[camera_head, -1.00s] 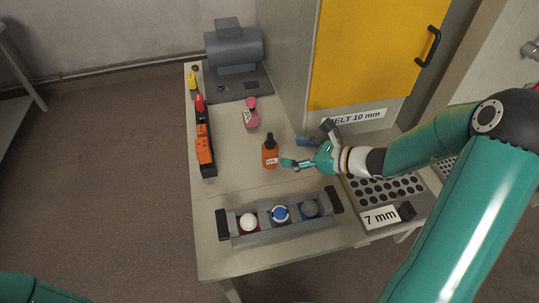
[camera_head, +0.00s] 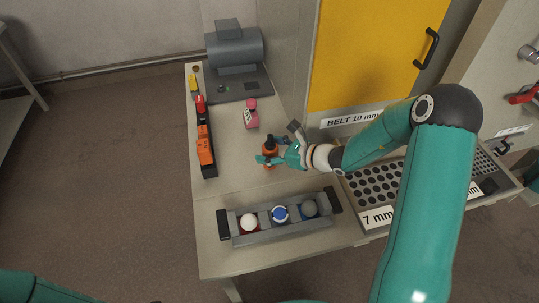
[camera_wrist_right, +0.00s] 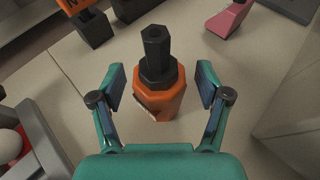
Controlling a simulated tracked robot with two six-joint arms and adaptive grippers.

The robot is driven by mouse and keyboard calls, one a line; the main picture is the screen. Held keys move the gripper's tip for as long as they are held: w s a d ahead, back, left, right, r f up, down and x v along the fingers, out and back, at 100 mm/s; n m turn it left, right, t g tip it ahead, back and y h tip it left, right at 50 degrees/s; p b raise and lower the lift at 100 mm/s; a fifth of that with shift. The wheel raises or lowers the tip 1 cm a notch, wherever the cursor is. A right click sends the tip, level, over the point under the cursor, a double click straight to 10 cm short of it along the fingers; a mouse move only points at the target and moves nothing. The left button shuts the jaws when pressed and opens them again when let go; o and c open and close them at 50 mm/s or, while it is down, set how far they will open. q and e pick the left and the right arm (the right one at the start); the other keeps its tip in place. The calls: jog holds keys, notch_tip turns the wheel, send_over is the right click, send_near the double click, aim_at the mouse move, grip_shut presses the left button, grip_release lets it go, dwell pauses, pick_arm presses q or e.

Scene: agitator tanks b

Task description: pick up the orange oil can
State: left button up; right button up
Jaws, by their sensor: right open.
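The orange oil can (camera_head: 269,161), with a dark cap and spout, stands upright on the table. In the right wrist view the can (camera_wrist_right: 172,103) is seen from above, between the two fingers. My right gripper (camera_head: 274,153) is open around the can; its fingers (camera_wrist_right: 158,92) stand on either side, with a visible gap at each side. Part of the can is hidden behind a finger in the head view. My left gripper is out of the frame; only a bit of my left arm shows at the lower left.
A grey tray (camera_head: 270,236) with three round-topped items stands at the table's front. A pink bottle (camera_head: 250,118) stands behind the can. An orange and black tool (camera_head: 205,145) lies along the left edge. A grey motor (camera_head: 235,49) is at the back. A yellow cabinet door (camera_head: 366,45) rises at right.

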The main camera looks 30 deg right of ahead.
jog(key=c, duration=1.4)
grip_shut()
jog(key=shift+r, duration=0.1)
